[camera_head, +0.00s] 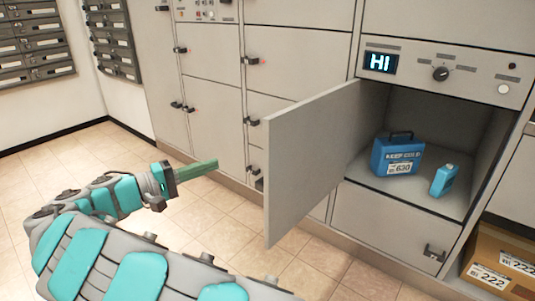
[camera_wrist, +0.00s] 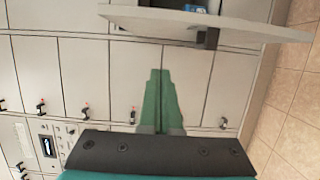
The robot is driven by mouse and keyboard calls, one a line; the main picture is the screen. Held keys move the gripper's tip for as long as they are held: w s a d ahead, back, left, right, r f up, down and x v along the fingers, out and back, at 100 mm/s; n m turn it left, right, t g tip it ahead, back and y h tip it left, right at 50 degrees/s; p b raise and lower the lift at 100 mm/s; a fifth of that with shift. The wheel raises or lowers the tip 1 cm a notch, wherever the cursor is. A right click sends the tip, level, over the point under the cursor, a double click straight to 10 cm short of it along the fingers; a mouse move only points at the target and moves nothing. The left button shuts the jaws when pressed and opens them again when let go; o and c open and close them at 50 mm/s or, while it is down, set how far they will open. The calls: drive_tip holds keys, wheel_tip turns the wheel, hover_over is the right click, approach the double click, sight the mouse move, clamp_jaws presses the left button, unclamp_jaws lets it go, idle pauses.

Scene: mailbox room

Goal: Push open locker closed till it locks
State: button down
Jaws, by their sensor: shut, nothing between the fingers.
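The open locker door (camera_head: 310,160) swings out from the locker wall to the left of its compartment. The open locker (camera_head: 445,130) holds a blue case (camera_head: 398,156) labelled 630 and a small blue bottle-like item (camera_head: 444,180). My gripper (camera_head: 213,165), with green fingers, is shut and empty to the left of the door, apart from it. In the wrist view my gripper (camera_wrist: 160,75) points toward the locker wall, and the door (camera_wrist: 210,22) shows edge-on beyond the fingertips, with a dark latch (camera_wrist: 207,40) on it.
A panel with a lit "HI" display (camera_head: 381,63) and a knob is above the open locker. Closed lockers (camera_head: 212,110) with dark handles line the wall. A cardboard box (camera_head: 500,270) is at the lower right. Tiled floor (camera_head: 200,215) is clear between gripper and lockers.

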drive_tip(key=w+d, duration=0.3)
drive_tip(key=d, duration=0.8)
drive_tip(key=shift+d, duration=0.15)
drive_tip(key=shift+d, duration=0.1)
idle(0.3)
